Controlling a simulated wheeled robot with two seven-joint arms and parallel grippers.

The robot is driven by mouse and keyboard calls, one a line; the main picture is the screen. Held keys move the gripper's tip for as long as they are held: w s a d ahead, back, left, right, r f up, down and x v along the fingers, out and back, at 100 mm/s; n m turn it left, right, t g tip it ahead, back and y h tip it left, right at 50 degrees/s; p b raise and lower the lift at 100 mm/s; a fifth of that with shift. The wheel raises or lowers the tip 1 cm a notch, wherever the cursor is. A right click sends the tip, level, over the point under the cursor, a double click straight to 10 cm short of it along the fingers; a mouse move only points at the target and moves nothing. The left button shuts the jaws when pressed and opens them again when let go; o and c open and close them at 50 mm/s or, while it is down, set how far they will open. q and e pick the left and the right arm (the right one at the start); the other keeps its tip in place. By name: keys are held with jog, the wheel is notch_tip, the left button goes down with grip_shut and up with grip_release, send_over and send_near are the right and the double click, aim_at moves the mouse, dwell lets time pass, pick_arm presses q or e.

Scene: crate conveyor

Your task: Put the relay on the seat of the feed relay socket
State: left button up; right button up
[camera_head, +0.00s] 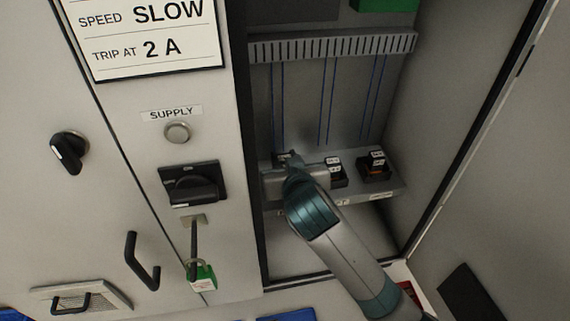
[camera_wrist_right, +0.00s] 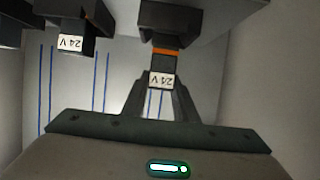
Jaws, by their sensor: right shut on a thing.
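My right gripper (camera_head: 290,160) reaches in from the lower right of the head view to the leftmost place on the rail in the cabinet. In the right wrist view its fingers (camera_wrist_right: 161,94) are shut on a relay (camera_wrist_right: 162,79) with a white 24 V label. An orange band shows just beyond the label, against a dark socket block (camera_wrist_right: 170,18). The relay lines up with this block; I cannot tell whether it is fully down on its seat. In the head view my gripper mostly hides this relay and socket. My left gripper is out of view.
Two more labelled relays stand on the rail (camera_head: 395,188), a middle one (camera_head: 334,162) close beside my gripper and a right one (camera_head: 377,158). A slotted duct (camera_head: 330,45) runs above. The cabinet's side walls bound the space. A padlock (camera_head: 201,277) hangs on the left panel.

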notch_tip(320, 180, down, 2)
jog(key=shift+d+p, duration=0.1)
jog(key=shift+p, duration=0.25)
jog(key=shift+f, duration=0.25)
jog(key=shift+f, duration=0.1)
jog(key=o, duration=1.1)
jog(key=shift+c, duration=0.2)
jog(key=shift+b+v, duration=0.3)
jog(key=shift+v, duration=0.45)
jog(key=b+v, duration=0.2)
jog(key=v, duration=0.8)
jog(key=shift+s, duration=0.25)
